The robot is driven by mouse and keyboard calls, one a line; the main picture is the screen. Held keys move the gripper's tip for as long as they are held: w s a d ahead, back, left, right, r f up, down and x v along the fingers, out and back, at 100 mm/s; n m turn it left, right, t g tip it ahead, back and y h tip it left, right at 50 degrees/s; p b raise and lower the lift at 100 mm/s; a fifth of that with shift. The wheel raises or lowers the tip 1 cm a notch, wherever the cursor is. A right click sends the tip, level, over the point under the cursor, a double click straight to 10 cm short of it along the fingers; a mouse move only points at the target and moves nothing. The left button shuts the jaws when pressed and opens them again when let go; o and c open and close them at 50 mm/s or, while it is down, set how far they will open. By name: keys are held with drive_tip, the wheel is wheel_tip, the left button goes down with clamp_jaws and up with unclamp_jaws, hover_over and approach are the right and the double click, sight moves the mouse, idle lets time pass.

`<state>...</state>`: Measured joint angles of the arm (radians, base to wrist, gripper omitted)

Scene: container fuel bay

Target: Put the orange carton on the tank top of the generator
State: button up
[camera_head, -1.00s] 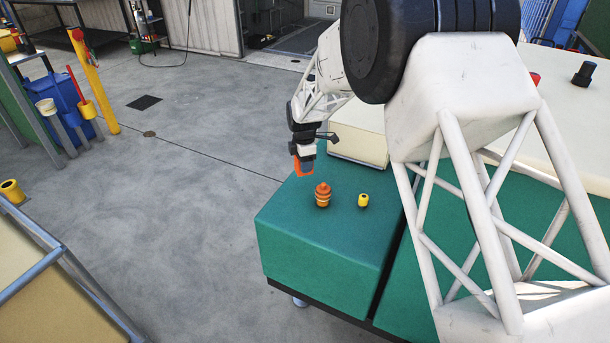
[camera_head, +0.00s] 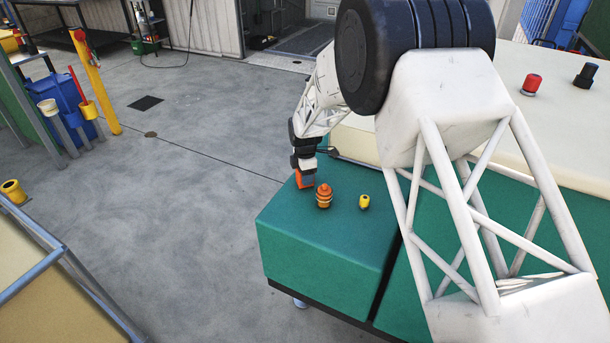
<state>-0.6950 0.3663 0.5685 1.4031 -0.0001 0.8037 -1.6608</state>
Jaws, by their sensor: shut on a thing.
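The orange carton (camera_head: 301,180) is small and sits in the jaws of my gripper (camera_head: 305,172), which is shut on it. The gripper points down over the back left part of the green tank top (camera_head: 287,226) of the generator. The carton's lower end is at or very close to the green surface; I cannot tell whether it touches. Part of the carton is hidden by the gripper.
An orange-and-dark ringed fitting (camera_head: 323,196) stands on the green top just right of the carton. A small yellow cap (camera_head: 364,202) stands further right. A cream housing (camera_head: 352,137) rises behind. The front of the green top is clear.

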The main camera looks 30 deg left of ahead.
drive_tip(key=shift+f, duration=0.1)
drive_tip(key=o, duration=1)
wheel_tip(320, 180, up, 12)
drive_tip(key=shift+r, duration=0.1)
idle(0.4)
idle(0.5)
